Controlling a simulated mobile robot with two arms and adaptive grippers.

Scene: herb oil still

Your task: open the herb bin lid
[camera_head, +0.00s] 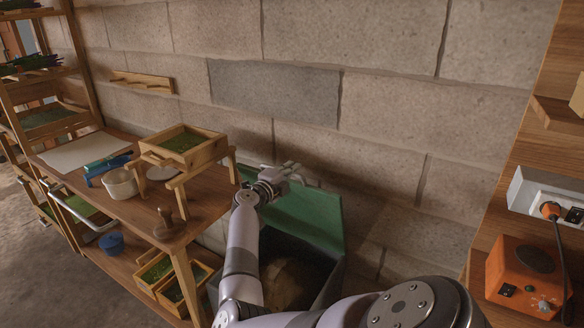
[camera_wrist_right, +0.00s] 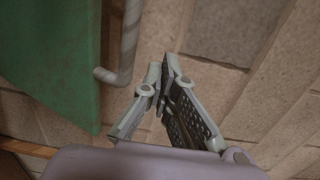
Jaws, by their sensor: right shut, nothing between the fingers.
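The herb bin (camera_head: 330,287) stands against the wall, and its dark inside shows with a brownish mass in it. Its green lid (camera_head: 312,215) is raised and leans back toward the block wall. My right gripper (camera_head: 292,171) is at the lid's upper edge, shut and empty. In the right wrist view the gripper (camera_wrist_right: 168,72) has its fingers together, apart from the green lid (camera_wrist_right: 50,50) and its grey bar handle (camera_wrist_right: 128,45). My right arm hides part of the bin and lid. My left gripper is not in view.
A wooden table (camera_head: 135,212) stands left of the bin, with a raised wooden tray (camera_head: 205,153) of herbs, a white pot (camera_head: 120,183) and a wooden stamp-like tool (camera_head: 168,225). An orange box (camera_head: 525,275) is at the right. The wall is close behind the lid.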

